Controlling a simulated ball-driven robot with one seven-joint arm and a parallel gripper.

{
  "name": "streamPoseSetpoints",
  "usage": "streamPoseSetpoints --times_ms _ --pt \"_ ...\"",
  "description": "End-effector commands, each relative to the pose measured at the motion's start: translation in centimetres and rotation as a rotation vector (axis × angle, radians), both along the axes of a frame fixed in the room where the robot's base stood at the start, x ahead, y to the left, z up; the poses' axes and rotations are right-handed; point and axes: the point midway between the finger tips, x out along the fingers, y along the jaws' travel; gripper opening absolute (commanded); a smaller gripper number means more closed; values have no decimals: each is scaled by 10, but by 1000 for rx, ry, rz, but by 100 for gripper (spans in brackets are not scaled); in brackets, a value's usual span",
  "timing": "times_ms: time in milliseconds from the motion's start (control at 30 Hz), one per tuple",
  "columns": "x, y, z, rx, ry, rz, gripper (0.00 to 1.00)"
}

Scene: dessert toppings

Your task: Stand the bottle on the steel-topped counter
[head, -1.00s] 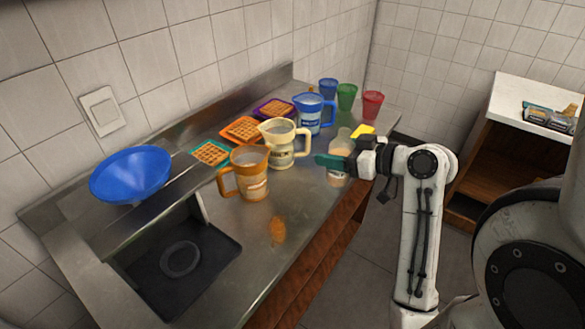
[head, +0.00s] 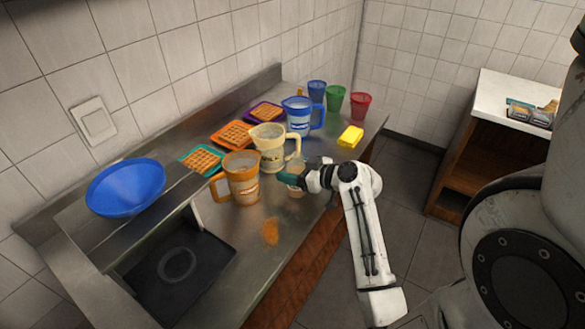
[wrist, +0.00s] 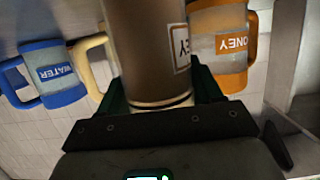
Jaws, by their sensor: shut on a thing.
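My gripper (head: 288,178) is shut on the bottle, its green fingers either side of it. In the wrist view the bottle (wrist: 147,50) is a brownish cylinder with a partly visible white label. In the head view only a small piece of the bottle (head: 296,191) shows below the fingers; my gripper hides most of it. The bottle is over the steel-topped counter (head: 290,232), near its front edge, right of the orange honey jug (head: 243,182). I cannot tell whether its base touches the steel.
A cream jug (head: 270,150) stands just behind the bottle, and a blue water jug (head: 299,117) farther back. An orange spill (head: 270,232) marks the steel in front.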

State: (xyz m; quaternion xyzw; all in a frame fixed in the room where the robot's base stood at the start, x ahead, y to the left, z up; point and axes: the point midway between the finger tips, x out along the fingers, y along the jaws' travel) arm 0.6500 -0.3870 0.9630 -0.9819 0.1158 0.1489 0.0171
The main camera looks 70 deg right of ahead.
Motion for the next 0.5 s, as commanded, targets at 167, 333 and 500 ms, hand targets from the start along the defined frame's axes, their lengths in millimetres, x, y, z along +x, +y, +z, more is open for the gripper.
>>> streamPoseSetpoints --times_ms 167,333,500 --pt "0 0 -2 -2 -3 -1 12" --pt "0 0 -4 -1 -2 0 12" --pt "0 0 -5 0 0 0 75"
